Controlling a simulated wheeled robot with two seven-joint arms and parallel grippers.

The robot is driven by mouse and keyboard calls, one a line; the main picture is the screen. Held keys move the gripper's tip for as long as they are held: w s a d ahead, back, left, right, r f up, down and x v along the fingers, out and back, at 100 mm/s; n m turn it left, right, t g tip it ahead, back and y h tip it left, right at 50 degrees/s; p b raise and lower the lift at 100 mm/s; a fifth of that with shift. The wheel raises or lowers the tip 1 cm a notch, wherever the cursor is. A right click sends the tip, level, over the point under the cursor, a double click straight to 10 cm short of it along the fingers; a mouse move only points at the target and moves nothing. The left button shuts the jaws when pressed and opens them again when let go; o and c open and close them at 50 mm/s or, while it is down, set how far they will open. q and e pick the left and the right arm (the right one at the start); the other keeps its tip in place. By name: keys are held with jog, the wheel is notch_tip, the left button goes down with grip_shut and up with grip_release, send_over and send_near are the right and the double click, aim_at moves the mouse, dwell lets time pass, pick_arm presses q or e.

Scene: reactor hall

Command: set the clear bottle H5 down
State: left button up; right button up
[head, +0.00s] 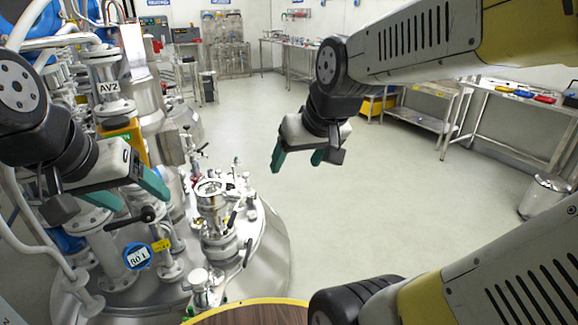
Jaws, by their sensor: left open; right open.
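I cannot make out the clear bottle H5 in the head view. My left gripper (142,201) is at the left, in front of the reactor piping, with its green fingers apart and nothing seen between them. My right gripper (296,166) hangs in the upper middle over the pale floor, green fingers pointing down and apart, with nothing seen between them. A round brown wooden top with a yellow rim (252,313) shows at the bottom edge, and the visible part of it is bare.
A steel reactor lid (262,245) with valves and fittings stands left of centre. Pipes, including one labelled AV2 (109,88), crowd the left. Steel benches (430,118) line the right and back. A bin (545,195) stands at the right. The floor (400,200) between is clear.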

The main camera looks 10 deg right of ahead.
jog(key=s+a, duration=0.1)
jog(key=s, duration=0.5)
jog(key=shift+s+r+m+y, duration=0.2)
jog(key=shift+r+m+y, duration=0.1)
jog(key=shift+r+m, duration=0.15)
